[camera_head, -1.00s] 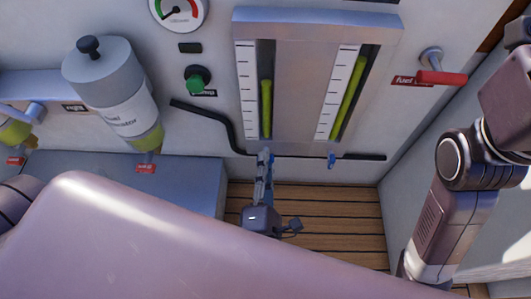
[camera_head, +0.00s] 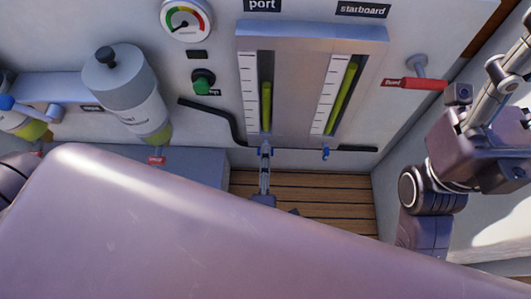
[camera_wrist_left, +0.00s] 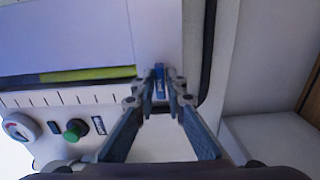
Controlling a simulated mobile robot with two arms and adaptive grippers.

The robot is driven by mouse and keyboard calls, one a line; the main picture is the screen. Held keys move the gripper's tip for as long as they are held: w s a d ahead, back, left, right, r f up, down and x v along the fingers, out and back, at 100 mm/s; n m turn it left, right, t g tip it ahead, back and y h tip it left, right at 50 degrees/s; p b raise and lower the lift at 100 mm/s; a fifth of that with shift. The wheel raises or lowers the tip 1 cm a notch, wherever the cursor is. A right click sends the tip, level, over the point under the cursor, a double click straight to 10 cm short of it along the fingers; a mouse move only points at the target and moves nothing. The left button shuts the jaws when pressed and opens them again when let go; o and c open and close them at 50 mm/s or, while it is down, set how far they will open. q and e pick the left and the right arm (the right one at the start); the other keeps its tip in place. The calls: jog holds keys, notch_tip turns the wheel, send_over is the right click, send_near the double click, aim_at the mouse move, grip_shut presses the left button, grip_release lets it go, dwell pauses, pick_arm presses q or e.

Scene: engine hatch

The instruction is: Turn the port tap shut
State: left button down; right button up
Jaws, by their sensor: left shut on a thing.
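The port tap is a small blue tap below the port gauge tube (camera_head: 266,105). In the left wrist view the blue tap (camera_wrist_left: 159,71) sits between my fingertips. My left gripper (camera_head: 265,152) reaches up to it from below in the head view and is shut on it; the fingers (camera_wrist_left: 158,88) close on its two sides. The fingers hide part of the tap, and its exact turn is hard to tell. My right gripper (camera_head: 485,90) is raised at the right edge, away from the taps; its finger gap is unclear.
The blue starboard tap (camera_head: 325,153) hangs to the right. A black pipe (camera_head: 215,115) runs beside the gauge panel (camera_head: 300,85). A red-handled lever (camera_head: 420,83) juts from the wall near my right arm. A grey cylinder (camera_head: 125,85) stands left.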

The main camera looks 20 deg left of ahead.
pick_arm(q)
jog(key=c, duration=2)
grip_release()
jog(key=shift+o, duration=0.2)
